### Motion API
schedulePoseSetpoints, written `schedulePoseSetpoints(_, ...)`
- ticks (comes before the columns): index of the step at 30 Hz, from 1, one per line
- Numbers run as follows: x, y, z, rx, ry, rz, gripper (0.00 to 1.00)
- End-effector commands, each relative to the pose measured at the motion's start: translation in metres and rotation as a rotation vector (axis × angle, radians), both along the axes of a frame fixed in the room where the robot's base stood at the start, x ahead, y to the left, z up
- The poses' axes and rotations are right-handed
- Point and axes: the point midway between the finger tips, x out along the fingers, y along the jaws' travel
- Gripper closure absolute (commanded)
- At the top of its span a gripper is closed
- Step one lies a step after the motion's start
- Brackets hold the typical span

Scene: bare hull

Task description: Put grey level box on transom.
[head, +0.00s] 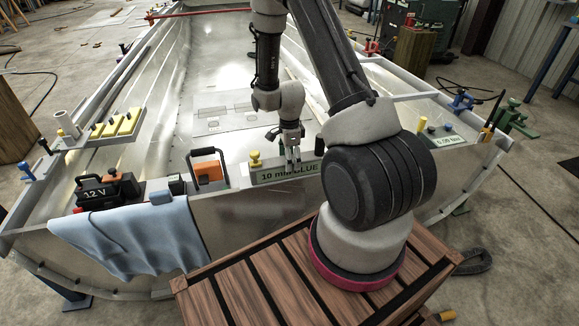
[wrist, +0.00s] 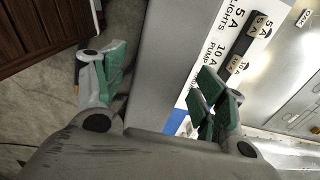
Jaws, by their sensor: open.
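The transom (head: 235,205) is the grey upright board across the near end of the hull. Its smooth grey top edge also shows in the wrist view (wrist: 160,70). My gripper (head: 291,163) is open above the transom, pointing down near the "10 mm BLUE" label. In the wrist view its spread green-padded fingers (wrist: 163,88) lie on either side of the grey edge, with nothing visibly gripped. I cannot pick out a grey level box with certainty. A small blue-grey block (head: 161,197) sits on the cloth at left. The area behind my arm is hidden.
A yellow-knobbed piece (head: 255,160) is close left of my gripper. The hull floor (head: 215,110) is mostly open.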

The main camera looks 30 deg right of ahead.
Motion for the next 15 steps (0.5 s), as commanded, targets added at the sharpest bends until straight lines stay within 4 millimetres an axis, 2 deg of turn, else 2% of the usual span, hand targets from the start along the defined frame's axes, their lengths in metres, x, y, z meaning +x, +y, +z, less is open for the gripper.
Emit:
schedulePoseSetpoints(1,0.001,0.000,0.013,-0.001,-0.006,0.000,0.29)
schedulePoseSetpoints(6,0.000,0.000,0.049,0.000,-0.003,0.000,0.29)
schedulePoseSetpoints(13,0.000,0.000,0.077,0.000,-0.003,0.007,0.29)
schedulePoseSetpoints(15,0.000,0.001,0.091,-0.002,-0.013,0.041,0.29)
